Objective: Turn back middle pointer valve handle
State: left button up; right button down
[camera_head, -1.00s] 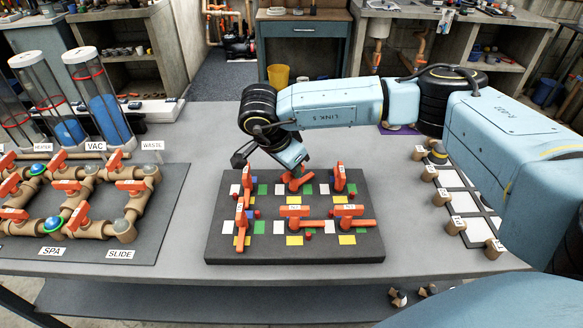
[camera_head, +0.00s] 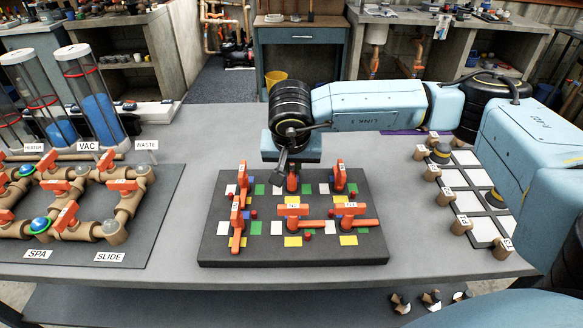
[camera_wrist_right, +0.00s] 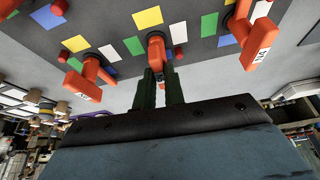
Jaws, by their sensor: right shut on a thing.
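The back middle pointer valve handle (camera_head: 293,181) is orange and sits in the back row of the dark valve board (camera_head: 225,258). In the head view it stands narrow, in line with the board's front-to-back direction, its far part hidden by my right gripper (camera_head: 285,165). In the right wrist view the handle (camera_wrist_right: 157,46) is between the dark fingers of my right gripper (camera_wrist_right: 160,75), which is shut on it. My left gripper is not in view.
Other orange handles stand close around it: back right (camera_head: 340,178), left (camera_head: 237,222), front middle (camera_head: 293,212) and front right (camera_head: 350,212). A pipe board (camera_head: 150,225) lies at the left and a tray with tan knobs (camera_head: 461,226) at the right. Bare grey table separates them.

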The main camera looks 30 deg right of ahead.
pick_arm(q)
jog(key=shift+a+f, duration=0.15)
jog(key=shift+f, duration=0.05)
pick_arm(e)
jog(key=shift+n, duration=0.4)
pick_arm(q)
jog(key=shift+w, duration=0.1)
pick_arm(e)
jog(key=c, duration=1.5)
grip_release()
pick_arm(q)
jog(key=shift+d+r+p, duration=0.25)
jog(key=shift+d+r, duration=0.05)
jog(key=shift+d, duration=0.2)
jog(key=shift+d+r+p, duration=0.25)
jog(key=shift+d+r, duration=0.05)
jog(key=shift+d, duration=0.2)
pick_arm(e)
jog(key=v, duration=1.3)
jog(key=shift+s+d+r, duration=0.15)
jog(key=shift+r, duration=0.05)
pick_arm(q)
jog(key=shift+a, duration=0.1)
